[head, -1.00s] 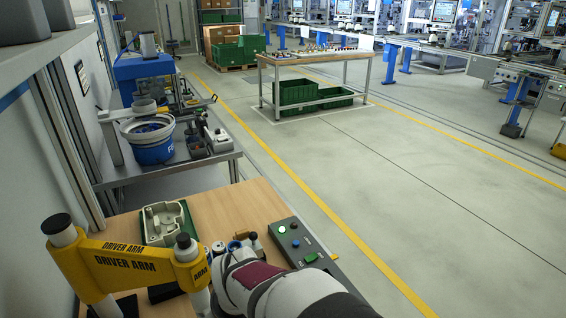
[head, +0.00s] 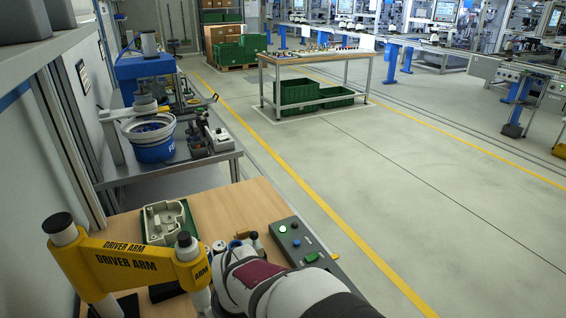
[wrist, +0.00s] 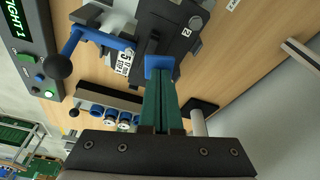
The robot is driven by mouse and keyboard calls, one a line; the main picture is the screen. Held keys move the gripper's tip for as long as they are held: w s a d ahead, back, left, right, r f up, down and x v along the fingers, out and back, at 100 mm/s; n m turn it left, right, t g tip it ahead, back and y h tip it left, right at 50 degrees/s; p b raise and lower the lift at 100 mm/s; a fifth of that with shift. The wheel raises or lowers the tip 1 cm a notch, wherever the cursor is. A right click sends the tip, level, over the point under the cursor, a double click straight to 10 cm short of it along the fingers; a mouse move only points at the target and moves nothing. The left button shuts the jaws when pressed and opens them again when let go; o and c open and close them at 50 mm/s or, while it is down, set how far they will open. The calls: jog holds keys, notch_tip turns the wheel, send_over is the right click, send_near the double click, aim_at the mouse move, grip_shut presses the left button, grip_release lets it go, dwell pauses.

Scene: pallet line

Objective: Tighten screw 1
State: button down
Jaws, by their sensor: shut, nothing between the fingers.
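My gripper (wrist: 161,105) has its green fingers pressed together and empty in the wrist view, pointing at a dark fixture (wrist: 178,32). A blue piece (wrist: 158,66) shows right at the fingertips; I cannot tell whether they touch it. A blue lever with a black ball knob (wrist: 58,66) lies left of the fingers. A panel with a green-lit display (wrist: 17,20) ending in "IGHT 1" is at the upper left. In the head view the yellow driver arm (head: 125,258) spans the bench's left side. My arm hides the gripper there. I cannot make out screw 1.
A cream housing (head: 168,220) lies in a green tray behind the driver arm. A control box (head: 300,244) stands on the bench's right side. In the wrist view, a rack with blue-rimmed holders (wrist: 109,114) is left of the fingers. Bare wood (head: 232,205) lies behind.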

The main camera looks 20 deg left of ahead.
jog(key=shift+f, duration=0.25)
dwell(0.8)
jog(key=shift+r, duration=0.15)
dwell(2.1)
jog(key=w+a+v, duration=0.1)
jog(key=v, duration=0.7)
jog(key=shift+a+r, duration=0.35)
jog(key=shift+r, duration=0.25)
jog(key=shift+s, duration=0.1)
jog(key=d+m, duration=0.5)
jog(key=d, duration=0.6)
jog(key=s+d+f+m+g, duration=0.1)
jog(key=s+d+f+m, duration=0.2)
jog(key=s+d+m, duration=1)
jog(key=shift+d+h, duration=0.3)
jog(key=shift+d, duration=0.7)
jog(key=c, duration=1.5)
grip_release()
jog(key=shift+f, duration=0.15)
jog(key=shift+c, duration=0.2)
